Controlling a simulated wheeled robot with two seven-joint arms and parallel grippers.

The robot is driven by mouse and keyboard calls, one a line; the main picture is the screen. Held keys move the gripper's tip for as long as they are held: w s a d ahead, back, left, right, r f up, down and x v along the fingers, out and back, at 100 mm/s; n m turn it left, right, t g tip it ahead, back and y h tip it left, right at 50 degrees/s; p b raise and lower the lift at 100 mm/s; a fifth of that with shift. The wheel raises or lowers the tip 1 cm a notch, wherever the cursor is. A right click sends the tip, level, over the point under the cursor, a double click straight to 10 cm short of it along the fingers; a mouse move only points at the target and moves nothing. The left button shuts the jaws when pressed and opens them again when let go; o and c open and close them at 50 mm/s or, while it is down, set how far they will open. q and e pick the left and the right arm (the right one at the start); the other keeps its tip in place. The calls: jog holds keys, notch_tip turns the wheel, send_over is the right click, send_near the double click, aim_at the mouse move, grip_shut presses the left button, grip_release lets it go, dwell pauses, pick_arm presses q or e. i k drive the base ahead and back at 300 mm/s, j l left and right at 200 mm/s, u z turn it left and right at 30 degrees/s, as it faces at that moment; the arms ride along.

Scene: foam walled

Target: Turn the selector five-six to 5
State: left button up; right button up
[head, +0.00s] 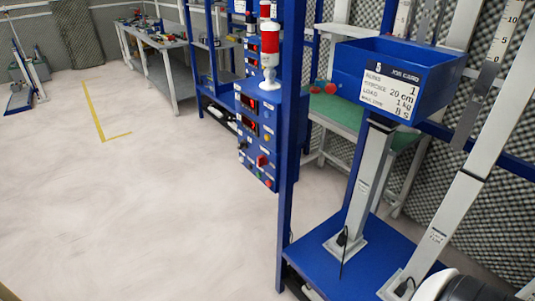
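A blue control panel (242,158) hangs on the near blue post, left of the picture's right half. It carries red-lit displays (249,127), a red rotary-looking knob (262,161), and small coloured buttons along its lower part. The panel is seen at a steep angle and small. I cannot read its labels or tell which control is the selector five-six, nor where it points. Neither of my grippers shows in the head view.
A blue post (290,150) stands right beside the panel. A red and white signal lamp (270,45) is above it. A blue bin with a job card (392,88) sits on a lift column over a blue base (340,275). The floor (130,200) at left is clear.

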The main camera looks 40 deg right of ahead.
aim_at(243, 145)
jog(key=z, duration=0.85)
